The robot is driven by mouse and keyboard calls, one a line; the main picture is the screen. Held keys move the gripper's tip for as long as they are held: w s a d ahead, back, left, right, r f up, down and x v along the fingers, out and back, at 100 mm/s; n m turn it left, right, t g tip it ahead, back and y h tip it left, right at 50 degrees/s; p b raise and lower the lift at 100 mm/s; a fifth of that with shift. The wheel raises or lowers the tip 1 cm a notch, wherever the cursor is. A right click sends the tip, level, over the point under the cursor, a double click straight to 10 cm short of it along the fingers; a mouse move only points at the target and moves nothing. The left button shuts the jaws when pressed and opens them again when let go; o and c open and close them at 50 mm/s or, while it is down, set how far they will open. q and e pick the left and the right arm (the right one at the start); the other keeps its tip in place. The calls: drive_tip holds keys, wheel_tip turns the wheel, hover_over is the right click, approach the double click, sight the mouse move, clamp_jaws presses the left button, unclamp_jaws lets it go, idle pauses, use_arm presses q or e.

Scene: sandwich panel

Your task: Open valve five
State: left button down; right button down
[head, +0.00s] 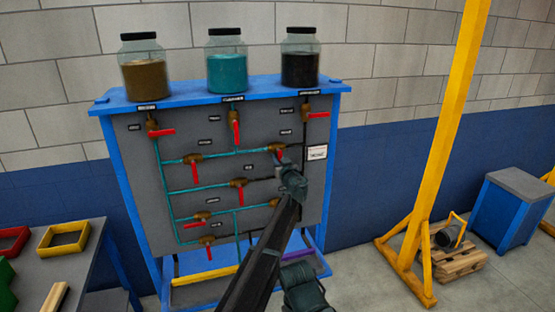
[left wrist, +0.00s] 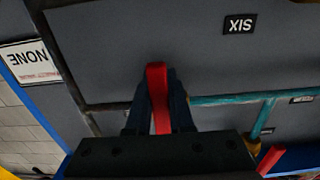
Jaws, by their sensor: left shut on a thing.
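A grey valve panel (head: 145,205) in a blue frame carries teal and dark pipes with brass valves and red handles. My left gripper (head: 282,163) is at the upper right valve (head: 275,148), whose label I cannot read here. In the left wrist view my left gripper (left wrist: 160,118) is shut on that valve's red handle (left wrist: 157,85), which stands across the pipe line. The valve body is hidden there behind the gripper. An upside-down "SIX" label (left wrist: 240,23) lies near it.
Another red handle (left wrist: 271,160) shows at the lower right of the wrist view. A white sign (head: 317,152) sits right of the gripper. Three jars stand on top, including the teal one (head: 228,68). A yellow post (head: 440,150) rises at right.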

idle(0.7)
use_arm(q)
drive_tip(key=shift+s+a+m, duration=0.1)
drive_tip(key=shift+a+m, duration=0.1)
drive_tip(key=shift+m, duration=0.5)
drive_tip(key=shift+s+a+m, duration=0.1)
drive_tip(key=shift+a+m, duration=0.1)
drive_tip(key=shift+m, duration=0.5)
drive_tip(key=c, duration=0.8)
unclamp_jaws()
